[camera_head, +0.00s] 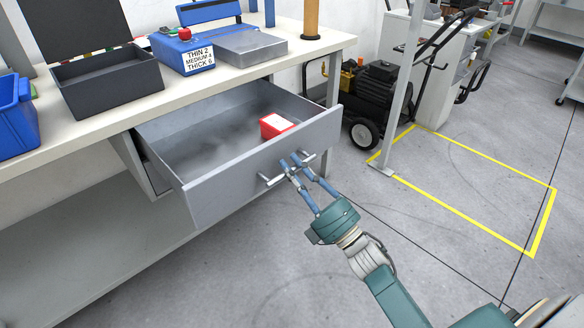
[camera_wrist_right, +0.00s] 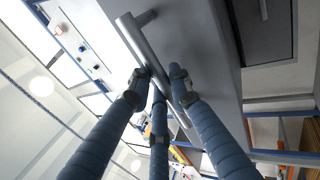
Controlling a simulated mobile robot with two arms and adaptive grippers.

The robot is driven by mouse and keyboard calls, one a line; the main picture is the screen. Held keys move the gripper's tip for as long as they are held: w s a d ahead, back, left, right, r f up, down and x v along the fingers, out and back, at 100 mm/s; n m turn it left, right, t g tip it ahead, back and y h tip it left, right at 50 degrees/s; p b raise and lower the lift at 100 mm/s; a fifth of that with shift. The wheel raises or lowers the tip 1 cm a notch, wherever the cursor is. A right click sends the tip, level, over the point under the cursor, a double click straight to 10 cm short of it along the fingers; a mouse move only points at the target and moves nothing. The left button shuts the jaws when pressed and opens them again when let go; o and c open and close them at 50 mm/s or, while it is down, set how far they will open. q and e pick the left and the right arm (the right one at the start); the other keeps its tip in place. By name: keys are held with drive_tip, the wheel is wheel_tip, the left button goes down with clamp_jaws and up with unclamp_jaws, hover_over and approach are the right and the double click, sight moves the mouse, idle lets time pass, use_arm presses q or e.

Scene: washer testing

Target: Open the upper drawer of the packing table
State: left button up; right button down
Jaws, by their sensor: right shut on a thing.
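The upper drawer (camera_head: 205,196) of the packing table (camera_head: 215,72) is pulled out well beyond the table's front edge. Its inside shows, with a red box with a white top (camera_head: 275,126) near the front right. The drawer handle (camera_head: 268,180) is a metal bar on the drawer front; it also shows in the right wrist view (camera_wrist_right: 136,40). My right gripper (camera_head: 293,166) is shut on the handle, with its blue fingers around the bar. In the right wrist view the fingers (camera_wrist_right: 160,88) lie on both sides of the bar. My left gripper is not in view.
On the tabletop stand a dark open box (camera_head: 105,82), a blue bin (camera_head: 14,115) and a blue labelled device (camera_head: 182,52). A black wheeled machine (camera_head: 378,95) stands right of the table. Floor inside the yellow outline (camera_head: 470,185) is clear.

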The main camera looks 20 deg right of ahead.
drive_tip(key=c, duration=1.6)
unclamp_jaws()
drive_tip(key=shift+f, duration=0.1)
drive_tip(key=v, duration=1.2)
